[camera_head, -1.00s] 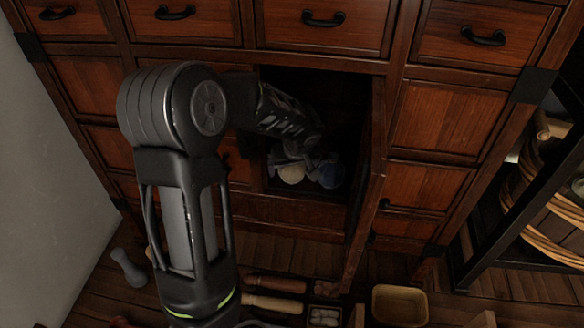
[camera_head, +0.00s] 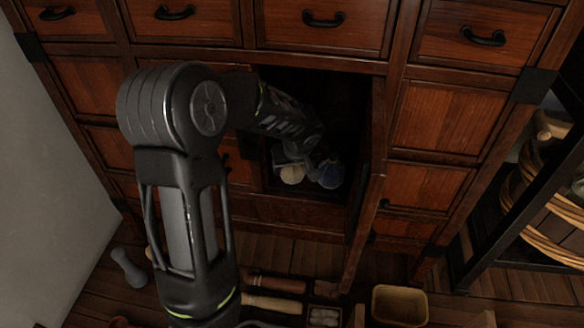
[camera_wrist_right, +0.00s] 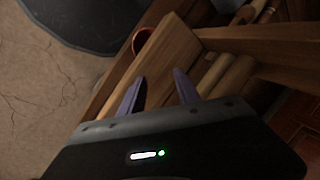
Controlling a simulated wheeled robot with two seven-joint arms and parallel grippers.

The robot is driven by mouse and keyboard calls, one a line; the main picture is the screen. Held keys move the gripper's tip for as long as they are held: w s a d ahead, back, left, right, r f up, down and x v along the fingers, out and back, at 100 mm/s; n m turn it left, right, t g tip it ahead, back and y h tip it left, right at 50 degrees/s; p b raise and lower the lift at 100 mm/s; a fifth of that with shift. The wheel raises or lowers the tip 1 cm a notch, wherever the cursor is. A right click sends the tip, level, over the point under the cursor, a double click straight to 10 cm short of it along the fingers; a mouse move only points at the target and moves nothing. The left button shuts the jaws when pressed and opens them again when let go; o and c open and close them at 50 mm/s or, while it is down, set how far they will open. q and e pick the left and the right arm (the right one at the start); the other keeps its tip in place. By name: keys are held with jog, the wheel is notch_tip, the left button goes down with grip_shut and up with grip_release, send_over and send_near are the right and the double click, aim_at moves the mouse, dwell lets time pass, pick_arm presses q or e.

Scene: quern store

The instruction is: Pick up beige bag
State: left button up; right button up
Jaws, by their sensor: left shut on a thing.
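The beige bag (camera_head: 292,174) sits low inside the dark open compartment of the wooden cabinet. My left arm reaches into this compartment, and my left gripper (camera_head: 293,159) is shut on the beige bag, covering its upper part. The bag looks to be at the compartment floor; I cannot tell whether it is lifted.
The cabinet's open door (camera_head: 365,215) stands out along the compartment's right side. Wooden rollers (camera_head: 272,303), a yellowish tray (camera_head: 400,305) and a grey dumbbell-shaped object (camera_head: 128,268) lie below on the floor. A dark rack with baskets (camera_head: 545,225) stands at the right.

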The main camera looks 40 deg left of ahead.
pick_arm(q)
jog(key=c, duration=0.4)
jog(key=shift+o, duration=0.2)
jog(key=shift+r, duration=0.15)
